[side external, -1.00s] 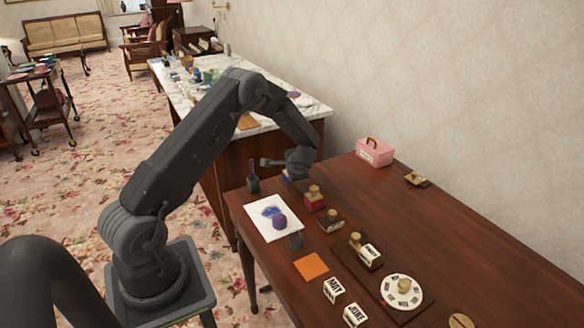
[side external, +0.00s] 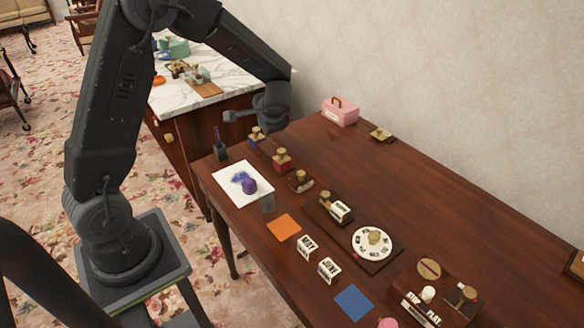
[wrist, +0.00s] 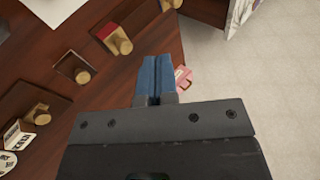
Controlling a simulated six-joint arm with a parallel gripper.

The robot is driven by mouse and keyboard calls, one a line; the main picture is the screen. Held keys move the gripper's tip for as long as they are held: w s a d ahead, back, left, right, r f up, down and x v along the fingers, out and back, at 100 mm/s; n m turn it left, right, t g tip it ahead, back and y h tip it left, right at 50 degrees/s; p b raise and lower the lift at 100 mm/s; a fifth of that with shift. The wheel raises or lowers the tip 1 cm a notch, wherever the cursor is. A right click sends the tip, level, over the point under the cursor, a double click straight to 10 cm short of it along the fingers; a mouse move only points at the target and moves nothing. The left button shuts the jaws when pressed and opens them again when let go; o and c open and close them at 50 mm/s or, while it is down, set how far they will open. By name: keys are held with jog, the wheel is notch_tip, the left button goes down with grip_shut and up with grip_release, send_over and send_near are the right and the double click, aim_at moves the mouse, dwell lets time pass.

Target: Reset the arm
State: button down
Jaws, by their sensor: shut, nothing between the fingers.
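My gripper (side external: 228,117) is raised above the far left end of the brown wooden table (side external: 430,210). In the wrist view its two blue-grey fingers (wrist: 154,78) lie side by side, shut and empty. It touches nothing that I can see. Below and near it stand small wooden-knobbed stamps, among them a red-based one (side external: 281,160), which also shows in the wrist view (wrist: 118,40).
A pink box (side external: 340,111) stands by the wall. Orange (side external: 284,227) and blue (side external: 353,302) squares, word blocks and a round dial (side external: 372,243) lie nearer. A marble-topped counter (side external: 240,95) stands behind.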

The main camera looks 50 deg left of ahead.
jog(key=s+d+r+n+t+h, duration=0.1)
jog(key=s+d+r+h, duration=0.3)
jog(key=s+d+r, duration=0.3)
jog(key=s+d+r+t+h, duration=0.2)
jog(key=s+d+r+h, duration=0.2)
jog(key=s+d+r, duration=0.4)
jog(key=s+d, duration=0.5)
jog(key=s, duration=0.2)
jog(key=shift+d+n, duration=0.4)
